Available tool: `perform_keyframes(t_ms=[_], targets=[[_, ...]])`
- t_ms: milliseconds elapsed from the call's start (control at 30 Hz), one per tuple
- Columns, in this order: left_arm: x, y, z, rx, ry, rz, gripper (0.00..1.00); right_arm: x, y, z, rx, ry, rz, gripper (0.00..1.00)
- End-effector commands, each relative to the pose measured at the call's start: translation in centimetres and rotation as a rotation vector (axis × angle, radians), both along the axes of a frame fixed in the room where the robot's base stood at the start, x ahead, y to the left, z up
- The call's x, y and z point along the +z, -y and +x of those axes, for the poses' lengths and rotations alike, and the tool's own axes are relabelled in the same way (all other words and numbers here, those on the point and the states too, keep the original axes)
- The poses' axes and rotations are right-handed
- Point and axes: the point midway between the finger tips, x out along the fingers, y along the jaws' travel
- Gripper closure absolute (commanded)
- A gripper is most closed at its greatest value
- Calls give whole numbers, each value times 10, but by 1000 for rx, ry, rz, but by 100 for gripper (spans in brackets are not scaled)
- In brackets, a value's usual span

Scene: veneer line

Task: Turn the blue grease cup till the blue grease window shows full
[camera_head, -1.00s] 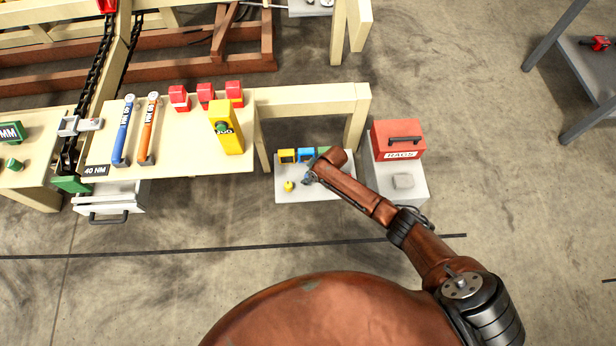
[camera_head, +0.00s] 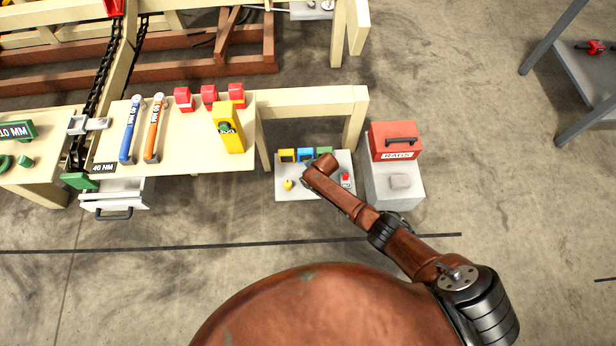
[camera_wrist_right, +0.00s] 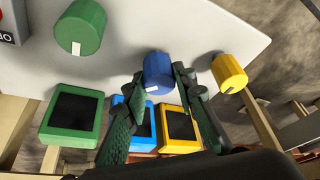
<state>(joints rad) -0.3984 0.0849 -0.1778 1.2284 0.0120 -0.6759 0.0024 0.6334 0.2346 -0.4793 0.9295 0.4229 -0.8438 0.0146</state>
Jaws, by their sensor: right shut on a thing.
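The blue grease cup (camera_wrist_right: 158,74) stands on the pale panel between the fingers of my right gripper (camera_wrist_right: 160,80), which is shut on it. A white mark on its rim points toward the bottom of the right wrist view. The blue grease window (camera_wrist_right: 121,106) is partly hidden behind a finger; its dark pane barely shows, so I cannot tell its level. It also shows in the head view (camera_head: 305,154) as a small blue frame. In the head view my arm covers the blue cup and the right gripper. My left gripper is out of view.
A green cup (camera_wrist_right: 80,27) and a yellow cup (camera_wrist_right: 229,73) stand on either side. A green window (camera_wrist_right: 72,115) and a yellow window (camera_wrist_right: 179,128) have dark panes. A red RAGS box (camera_head: 395,141) sits on a grey stand right of the panel (camera_head: 288,194).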

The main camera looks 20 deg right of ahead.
Motion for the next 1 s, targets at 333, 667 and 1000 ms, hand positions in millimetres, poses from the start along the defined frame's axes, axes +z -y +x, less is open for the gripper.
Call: perform_keyframes(t_ms=[333,667,1000], targets=[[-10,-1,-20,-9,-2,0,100,0,0,0,-138,-1,-1,99],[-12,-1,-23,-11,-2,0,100,0,0,0,-158,0,0,99],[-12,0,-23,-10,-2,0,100,0,0,0,-157,0,1,63]])
